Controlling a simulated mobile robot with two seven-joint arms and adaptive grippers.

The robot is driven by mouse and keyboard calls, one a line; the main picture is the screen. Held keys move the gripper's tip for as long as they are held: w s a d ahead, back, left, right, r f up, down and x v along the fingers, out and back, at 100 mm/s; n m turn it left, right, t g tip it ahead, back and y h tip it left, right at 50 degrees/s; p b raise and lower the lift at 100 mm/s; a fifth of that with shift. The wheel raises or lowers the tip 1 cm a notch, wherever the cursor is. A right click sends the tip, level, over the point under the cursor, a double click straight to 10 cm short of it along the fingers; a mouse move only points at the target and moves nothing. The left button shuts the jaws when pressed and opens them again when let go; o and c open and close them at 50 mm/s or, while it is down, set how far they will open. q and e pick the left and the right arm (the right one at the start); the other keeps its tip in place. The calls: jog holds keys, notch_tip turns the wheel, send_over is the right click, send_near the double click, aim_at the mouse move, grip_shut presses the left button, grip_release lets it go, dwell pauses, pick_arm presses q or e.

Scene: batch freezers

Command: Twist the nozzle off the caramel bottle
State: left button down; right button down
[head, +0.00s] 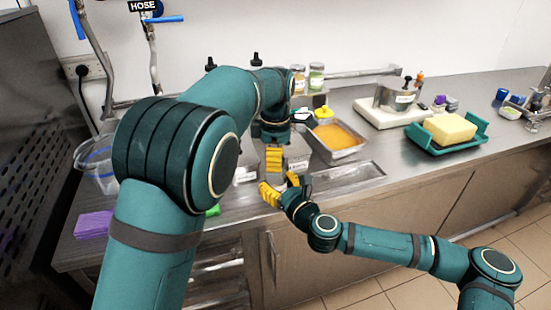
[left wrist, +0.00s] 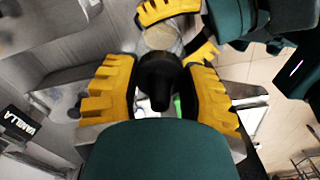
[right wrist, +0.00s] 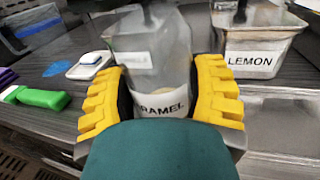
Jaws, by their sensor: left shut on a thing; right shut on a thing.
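The caramel bottle (right wrist: 160,103) is a clear bottle with a white label, of which "ARAMEL" shows in the right wrist view. My right gripper (right wrist: 160,95) is shut around its body from both sides; it also shows in the head view (head: 280,190). The black nozzle (left wrist: 158,75) sits between the yellow fingers of my left gripper (left wrist: 160,90), which is shut on it. In the head view my left gripper (head: 274,158) points down above the right one. The joint between nozzle and bottle is hidden.
A metal container labelled LEMON (right wrist: 255,45) stands right of the bottle. A tray of orange mix (head: 337,136) and a teal tray with a yellow block (head: 450,128) are further right. The counter's front edge is close.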

pick_arm(q)
jog(key=shift+r, duration=0.15)
jog(key=shift+r, duration=0.9)
jog(key=shift+r, duration=0.1)
jog(key=shift+r, duration=1.95)
pick_arm(e)
jog(key=shift+c, duration=0.5)
grip_release()
